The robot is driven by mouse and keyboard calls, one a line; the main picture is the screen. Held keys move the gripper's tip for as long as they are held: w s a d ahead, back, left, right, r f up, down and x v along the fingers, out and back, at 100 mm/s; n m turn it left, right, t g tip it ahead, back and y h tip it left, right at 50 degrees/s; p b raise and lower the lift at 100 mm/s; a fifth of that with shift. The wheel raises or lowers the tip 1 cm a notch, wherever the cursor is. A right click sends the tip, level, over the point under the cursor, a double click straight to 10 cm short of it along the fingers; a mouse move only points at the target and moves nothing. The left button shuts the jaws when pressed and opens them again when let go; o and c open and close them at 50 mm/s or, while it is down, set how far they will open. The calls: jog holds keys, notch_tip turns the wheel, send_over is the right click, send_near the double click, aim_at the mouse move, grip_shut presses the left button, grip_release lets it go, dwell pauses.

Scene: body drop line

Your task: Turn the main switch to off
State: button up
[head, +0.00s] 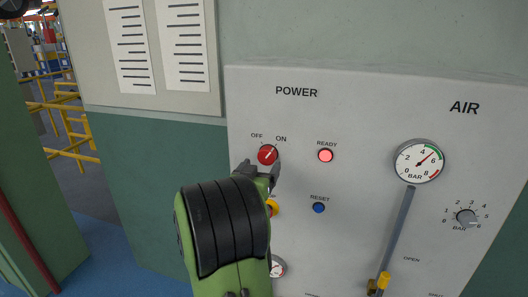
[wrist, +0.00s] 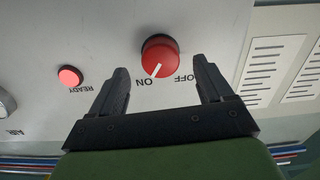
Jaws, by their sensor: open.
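The main switch is a round red knob (head: 267,154) with a white pointer line, on the grey panel under POWER. Its pointer is turned up and right, toward ON. In the wrist view the knob (wrist: 160,51) appears upside down, its pointer toward the ON label. My gripper (head: 260,169) is open just below the knob in the head view. In the wrist view its two dark fingers (wrist: 162,75) are spread to either side of the knob, which stands between and beyond the tips. I see no contact. The OFF label is partly covered by a finger in the wrist view.
A lit red READY lamp (head: 325,155) and a blue RESET button (head: 319,208) are right of the switch. Farther right are a pressure gauge (head: 419,161), a grey BAR dial (head: 466,218) and a yellow-tipped lever (head: 383,281). My arm hides the panel's lower left.

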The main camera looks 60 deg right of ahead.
aim_at(267, 159)
jog(key=d, duration=0.1)
jog(key=d+p, duration=0.1)
jog(key=d, duration=0.2)
jog(key=shift+w+d, duration=0.25)
jog(key=shift+w, duration=0.1)
jog(key=c, duration=1.1)
jog(key=shift+o, duration=0.2)
jog(key=shift+n, duration=0.3)
jog(key=n, duration=0.2)
jog(key=shift+n+b, duration=0.3)
jog(key=shift+n, duration=0.1)
jog(key=n, duration=0.3)
jog(key=shift+n, duration=0.3)
jog(key=n, duration=0.3)
jog(key=shift+s+r+n, duration=0.1)
jog(key=shift+r+n, duration=0.05)
jog(key=shift+n, duration=0.15)
jog(key=shift+n+p, duration=0.55)
jog(key=shift+n, duration=0.95)
jog(key=shift+s+n, duration=0.1)
jog(key=shift+n, duration=0.2)
